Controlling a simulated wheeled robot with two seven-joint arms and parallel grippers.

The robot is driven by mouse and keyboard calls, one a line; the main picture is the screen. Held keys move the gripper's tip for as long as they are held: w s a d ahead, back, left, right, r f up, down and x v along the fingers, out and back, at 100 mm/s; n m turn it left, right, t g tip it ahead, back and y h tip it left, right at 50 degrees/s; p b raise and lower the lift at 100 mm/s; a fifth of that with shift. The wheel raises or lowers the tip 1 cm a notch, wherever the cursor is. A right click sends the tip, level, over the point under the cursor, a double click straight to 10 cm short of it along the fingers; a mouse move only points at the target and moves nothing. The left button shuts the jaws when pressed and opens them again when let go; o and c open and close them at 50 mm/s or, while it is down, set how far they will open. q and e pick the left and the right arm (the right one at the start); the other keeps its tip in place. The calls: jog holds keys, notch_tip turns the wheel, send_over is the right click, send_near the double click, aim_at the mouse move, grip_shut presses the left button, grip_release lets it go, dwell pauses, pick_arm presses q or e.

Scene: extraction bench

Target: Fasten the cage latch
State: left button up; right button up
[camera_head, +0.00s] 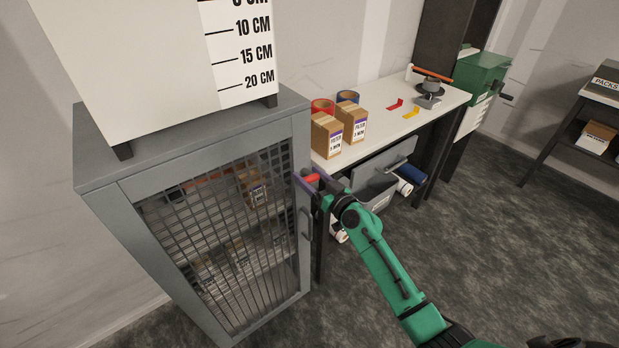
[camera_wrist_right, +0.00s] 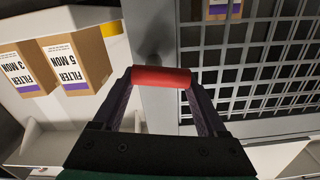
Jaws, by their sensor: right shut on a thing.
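The grey cage (camera_head: 88,170) stands at the left with its mesh door (camera_head: 215,230) closed against the frame, as far as I can see. The latch has a red handle (camera_wrist_right: 162,77), which also shows small at the door's upper right edge in the head view (camera_head: 312,178). My right gripper (camera_wrist_right: 160,84) is shut on the red handle, its two purple fingers at the handle's ends. In the head view my right gripper (camera_head: 310,184) partly hides the latch. A grey vertical door pull (camera_head: 306,224) is just below it. My left gripper is not in view.
A white bench (camera_head: 385,125) beside the cage holds filter boxes (camera_head: 326,136), tape rolls and a clamp-like tool (camera_head: 430,90). A white block with a centimetre scale (camera_head: 160,70) stands on the cage. Open carpet (camera_head: 500,230) lies at the right.

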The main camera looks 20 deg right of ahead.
jog(key=m, duration=0.4)
jog(key=shift+w+d+b, duration=0.1)
jog(key=shift+d+b, duration=0.1)
jog(key=shift+b, duration=0.15)
jog(key=m, duration=0.4)
jog(key=shift+w+d, duration=0.1)
jog(key=shift+d, duration=0.1)
jog(key=m, duration=0.4)
jog(key=shift+w+d+m, duration=0.1)
jog(key=shift+d+m, duration=0.15)
jog(key=shift+m, duration=0.05)
jog(key=shift+d+f+m, duration=0.1)
jog(key=shift+f+m, duration=0.1)
jog(key=shift+m, duration=1.4)
jog(key=o, duration=1.3)
jog(key=shift+d, duration=0.1)
